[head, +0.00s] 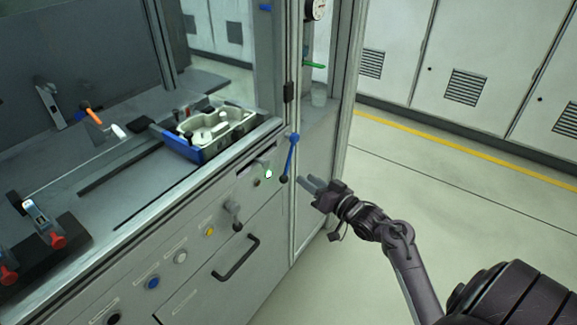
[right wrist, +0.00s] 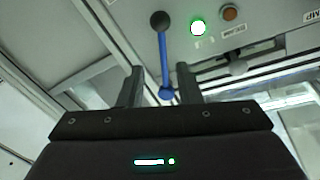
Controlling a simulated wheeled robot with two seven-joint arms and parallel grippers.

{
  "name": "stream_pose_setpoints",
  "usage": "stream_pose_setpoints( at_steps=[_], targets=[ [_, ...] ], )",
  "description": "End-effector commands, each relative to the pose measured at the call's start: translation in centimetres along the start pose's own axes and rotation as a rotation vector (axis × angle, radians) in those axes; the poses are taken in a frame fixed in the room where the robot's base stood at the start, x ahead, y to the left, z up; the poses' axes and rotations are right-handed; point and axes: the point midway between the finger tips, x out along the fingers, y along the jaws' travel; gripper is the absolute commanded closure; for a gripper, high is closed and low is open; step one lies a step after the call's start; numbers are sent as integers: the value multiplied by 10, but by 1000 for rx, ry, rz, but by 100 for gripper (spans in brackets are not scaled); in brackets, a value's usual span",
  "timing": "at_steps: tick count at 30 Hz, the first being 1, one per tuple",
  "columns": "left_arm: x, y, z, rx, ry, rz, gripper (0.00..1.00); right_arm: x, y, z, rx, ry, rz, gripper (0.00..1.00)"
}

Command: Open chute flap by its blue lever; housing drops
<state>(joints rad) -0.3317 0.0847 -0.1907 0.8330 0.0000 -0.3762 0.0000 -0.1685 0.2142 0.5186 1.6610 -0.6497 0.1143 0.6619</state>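The blue lever (head: 290,157) is on the front corner of the machine cabinet, slanting down from its blue pivot to a black knob. It also shows in the right wrist view (right wrist: 163,55), in line with the gap between my fingers. My right gripper (head: 307,181) is open and empty, just right of the knob and apart from it. Its two fingers show in the right wrist view (right wrist: 158,76). A cream housing (head: 222,121) sits in a blue-edged carrier (head: 203,154) inside the cabinet. I cannot make out the chute flap. My left gripper is not in view.
A lit green-white button (head: 268,174) and a grey lever handle (head: 233,215) are on the panel near the blue lever. A drawer handle (head: 237,257) sticks out below. The floor (head: 440,185) to the right is clear.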

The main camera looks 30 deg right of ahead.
Motion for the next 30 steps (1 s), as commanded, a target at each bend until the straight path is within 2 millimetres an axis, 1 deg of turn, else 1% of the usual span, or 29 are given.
stream_pose_setpoints(
  at_steps=[1, 3, 5, 12, 16, 21, 27, 28, 30],
  targets=[
    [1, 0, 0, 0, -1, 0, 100, 1, -2, -6, -1, 10, -9, 69],
    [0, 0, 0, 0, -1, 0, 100, 7, -3, -10, -1, 15, -13, 69],
    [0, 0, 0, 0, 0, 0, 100, 15, -4, -10, -1, 15, -13, 69],
    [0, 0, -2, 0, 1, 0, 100, 54, -4, -9, -2, 14, -11, 69],
    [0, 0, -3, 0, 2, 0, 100, 69, -3, -9, -1, 14, -9, 69],
    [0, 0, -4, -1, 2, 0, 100, 77, -4, -8, -3, 12, -9, 69],
    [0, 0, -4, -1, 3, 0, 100, 77, -3, -8, -3, 11, -8, 69],
    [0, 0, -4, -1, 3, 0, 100, 77, -3, -8, -3, 11, -8, 70],
    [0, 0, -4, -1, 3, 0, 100, 77, -3, -8, -3, 11, -8, 79]
  ],
)
